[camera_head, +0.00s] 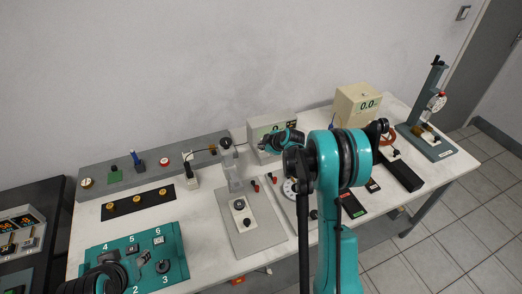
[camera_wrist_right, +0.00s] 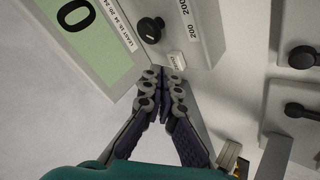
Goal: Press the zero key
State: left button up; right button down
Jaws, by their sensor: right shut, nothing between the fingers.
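A pale meter box (camera_head: 258,124) stands on the table, partly hidden behind my right gripper (camera_head: 267,145). In the right wrist view, the meter's green display (camera_wrist_right: 85,30) reads 0, beside a black knob (camera_wrist_right: 150,29). A small pale key (camera_wrist_right: 176,61) with lettering too small to read sits at the panel's lower edge. My right gripper (camera_wrist_right: 165,80) is shut and empty, its fingertips just below this key; I cannot tell whether they touch it.
A beige box (camera_head: 343,103) reading 0.0 and a grey stand with a dial (camera_head: 436,103) are at the right. A grey plate with a clear column (camera_head: 232,172) is left of my right arm. A long grey box (camera_head: 127,174) lies along the wall. Bare table (camera_head: 215,258) shows at the front.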

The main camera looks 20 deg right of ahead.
aim_at(262, 151)
jog(key=shift+r, duration=0.2)
jog(key=shift+r+p, duration=1.55)
jog(key=shift+r, duration=0.95)
jog(key=s+a+r+m+g, duration=0.1)
jog(key=s+a+r+m, duration=0.2)
jog(key=s+a+r, duration=0.4)
jog(key=s+a+r+m, duration=0.2)
jog(key=s+r, duration=0.3)
jog(key=s, duration=0.4)
jog(key=s+a+f+m+h, duration=0.1)
jog(key=s+a+m, duration=0.1)
jog(key=s, duration=0.8)
jog(key=s+a+f+m+h+b, duration=0.1)
jog(key=s+m, duration=0.3)
jog(key=s, duration=0.7)
jog(key=shift+s+a+f+g, duration=0.25)
jog(key=shift+a+g, duration=0.15)
jog(key=shift+a, duration=0.2)
